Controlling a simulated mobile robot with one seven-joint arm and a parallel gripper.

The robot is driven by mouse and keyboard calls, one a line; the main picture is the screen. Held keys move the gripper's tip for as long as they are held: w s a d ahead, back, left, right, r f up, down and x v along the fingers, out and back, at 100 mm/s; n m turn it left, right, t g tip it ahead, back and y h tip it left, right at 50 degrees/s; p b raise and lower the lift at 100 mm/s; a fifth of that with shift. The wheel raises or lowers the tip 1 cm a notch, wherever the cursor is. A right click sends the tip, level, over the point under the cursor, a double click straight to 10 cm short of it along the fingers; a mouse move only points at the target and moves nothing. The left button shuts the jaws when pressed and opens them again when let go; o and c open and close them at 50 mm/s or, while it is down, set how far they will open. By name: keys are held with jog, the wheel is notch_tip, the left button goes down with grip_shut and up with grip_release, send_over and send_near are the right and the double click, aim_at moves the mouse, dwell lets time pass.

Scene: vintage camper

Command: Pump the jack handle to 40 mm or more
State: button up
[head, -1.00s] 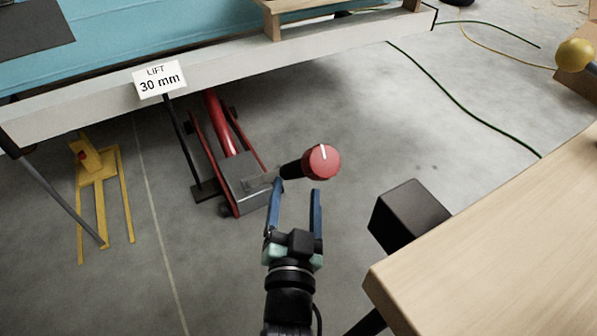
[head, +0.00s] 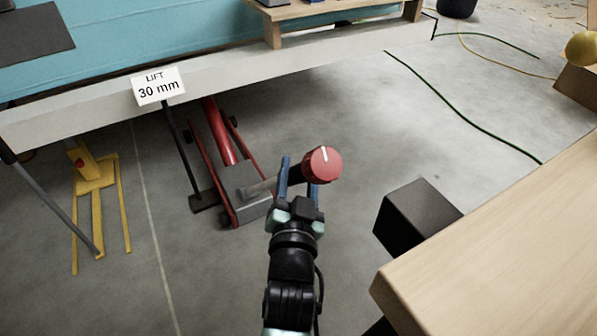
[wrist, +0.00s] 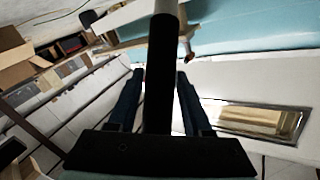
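The red floor jack (head: 218,140) stands on the concrete under the camper's edge. Its handle (head: 262,187) rises toward me and ends in a dark grip with a red knob (head: 321,165) bearing a white mark. A sign (head: 159,86) on the camper's edge reads "LIFT 30 mm". My gripper (head: 299,172) has its blue fingers on either side of the handle's dark grip, just below the knob. In the wrist view the black grip (wrist: 160,75) runs between the two spread fingers (wrist: 158,95), with gaps visible on both sides.
A yellow jack stand (head: 92,180) is at the left. A wooden bench top (head: 490,250) fills the right, with a dark box (head: 415,215) beside it. A green cable (head: 460,110) lies on the floor.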

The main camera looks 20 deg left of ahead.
grip_shut()
dwell(1.1)
